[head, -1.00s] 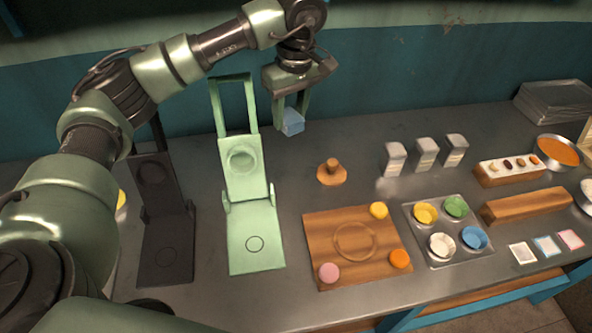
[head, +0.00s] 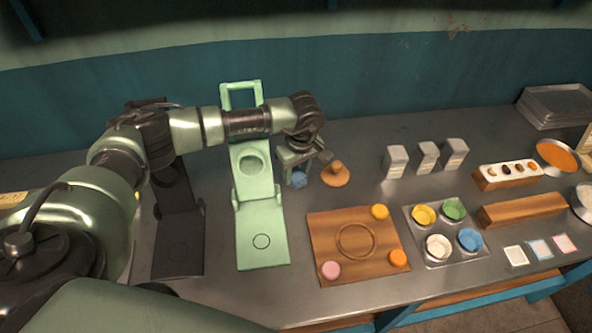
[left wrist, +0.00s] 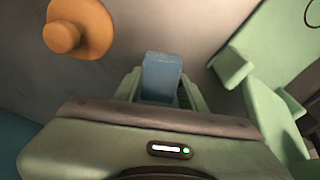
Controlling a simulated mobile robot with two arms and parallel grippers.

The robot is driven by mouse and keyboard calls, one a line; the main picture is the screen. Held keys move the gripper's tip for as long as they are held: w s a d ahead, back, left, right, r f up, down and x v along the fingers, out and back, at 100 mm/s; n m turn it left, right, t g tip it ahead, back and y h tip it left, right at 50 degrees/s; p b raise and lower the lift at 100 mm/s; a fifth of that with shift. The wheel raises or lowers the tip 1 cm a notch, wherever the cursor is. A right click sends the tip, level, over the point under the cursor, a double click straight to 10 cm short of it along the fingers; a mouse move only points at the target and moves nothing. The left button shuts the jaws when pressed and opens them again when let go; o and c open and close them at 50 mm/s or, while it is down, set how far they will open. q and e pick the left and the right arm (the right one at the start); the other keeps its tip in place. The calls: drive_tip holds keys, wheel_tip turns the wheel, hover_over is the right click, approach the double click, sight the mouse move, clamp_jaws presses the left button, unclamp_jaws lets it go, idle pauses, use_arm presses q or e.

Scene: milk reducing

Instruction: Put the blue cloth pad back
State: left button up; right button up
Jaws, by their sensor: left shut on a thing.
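The blue cloth pad (head: 299,180) is a small block-shaped piece between the fingers of my left gripper (head: 294,172). In the left wrist view the blue pad (left wrist: 162,72) shows clearly, with one finger of the left gripper (left wrist: 160,92) on each side. My left gripper is shut on it, low near the worktop, between the green hinged press and the round wooden knob piece. I cannot tell whether the pad touches the worktop. My right gripper is not in view.
The green press (head: 258,200) stands just left of the gripper, the wooden knob piece (head: 336,176) just right. A black press (head: 180,245) stands further left. A wooden board (head: 335,243) lies in front. Cartons (head: 396,162) and a cup tray (head: 437,255) are to the right.

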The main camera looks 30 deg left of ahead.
sight(300, 179)
use_arm(q)
drive_tip(key=shift+f, duration=0.25)
drive_tip(key=o, duration=0.9)
drive_tip(key=shift+f, duration=0.15)
drive_tip(key=o, duration=0.4)
drive_tip(key=shift+r, duration=0.2)
drive_tip(key=r+b, duration=0.1)
drive_tip(key=r, duration=0.3)
drive_tip(key=d+r+b, duration=0.1)
drive_tip(key=r, duration=0.3)
drive_tip(key=s+r+b, duration=0.1)
drive_tip(key=r, duration=0.3)
drive_tip(key=shift+d+b, duration=0.3)
drive_tip(key=shift+b, duration=0.05)
